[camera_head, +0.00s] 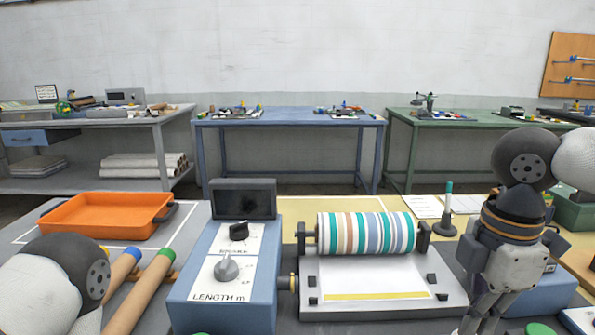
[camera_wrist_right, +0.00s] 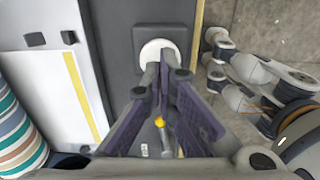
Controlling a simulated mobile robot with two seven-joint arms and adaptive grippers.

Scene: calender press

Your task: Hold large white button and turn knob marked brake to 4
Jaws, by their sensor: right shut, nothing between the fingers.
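The blue control box (camera_head: 261,262) has a black knob (camera_head: 238,231) above a partly legible label that seems to read brake. A grey knob (camera_head: 227,269) sits below it, above "LENGTH m". The dial numbers are too small to read. In the right wrist view the large white button (camera_wrist_right: 158,49) is round and sits on a dark square plate. My right gripper (camera_wrist_right: 166,74) is shut and empty, its fingertips overlapping the button's near edge; I cannot tell whether they touch it. The head view shows my left arm at lower left, but its gripper is out of frame.
A striped roller (camera_head: 366,233) stands over a white bed (camera_head: 370,275) right of the control box. An orange tray (camera_head: 108,215) and cardboard-coloured tubes (camera_head: 122,265) lie left. A black screen (camera_head: 244,199) stands behind the knobs.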

